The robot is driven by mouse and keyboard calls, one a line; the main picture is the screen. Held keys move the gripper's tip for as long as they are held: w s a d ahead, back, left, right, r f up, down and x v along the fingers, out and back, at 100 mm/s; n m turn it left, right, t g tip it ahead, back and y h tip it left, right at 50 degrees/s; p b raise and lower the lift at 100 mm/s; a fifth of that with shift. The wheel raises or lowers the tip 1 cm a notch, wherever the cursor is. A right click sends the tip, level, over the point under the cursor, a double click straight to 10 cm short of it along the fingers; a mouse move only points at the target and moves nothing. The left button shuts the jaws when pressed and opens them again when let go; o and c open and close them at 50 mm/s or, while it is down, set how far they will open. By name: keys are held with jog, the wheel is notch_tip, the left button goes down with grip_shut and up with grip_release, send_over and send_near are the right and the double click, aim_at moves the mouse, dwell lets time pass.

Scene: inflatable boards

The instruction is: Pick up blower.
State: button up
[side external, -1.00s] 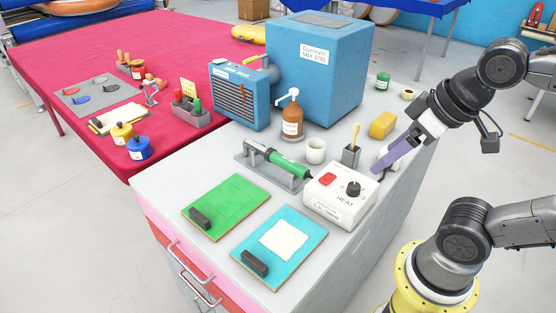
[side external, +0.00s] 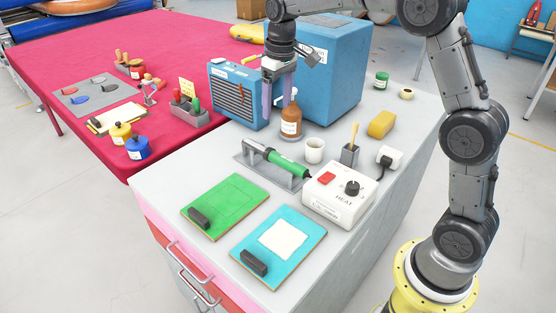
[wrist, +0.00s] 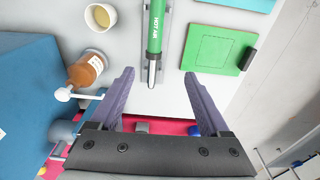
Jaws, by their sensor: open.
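My gripper (side external: 277,108) is open and empty, pointing down above the bench, beyond the nozzle end and near the brown bottle. In the wrist view my gripper (wrist: 158,74) has its purple fingers apart, one on each side of the nozzle's line. The fingers do not appear to touch the blower.
A brown pump bottle (side external: 291,123), a white cup (side external: 314,151) and a blue ribbed unit (side external: 236,97) stand close by. A large blue box (side external: 335,85) stands behind. The white HEAT box (side external: 338,201) sits by the blower's handle end. Green (side external: 225,207) and cyan (side external: 278,247) boards lie in front.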

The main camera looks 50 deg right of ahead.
jog(key=g, duration=0.1)
send_near(278, 154)
jog(key=f, duration=0.5)
jog(key=shift+s+a+f, duration=0.15)
jog(key=shift+a, duration=0.05)
jog(key=shift+w+d+f, duration=0.1)
jog(key=shift+d+f, duration=0.05)
jog(key=shift+f, duration=1.15)
jog(key=shift+w+d+f, duration=0.1)
jog(key=shift+d+f, duration=0.05)
jog(key=shift+f, duration=1.15)
jog(key=shift+c, duration=0.2)
grip_shut()
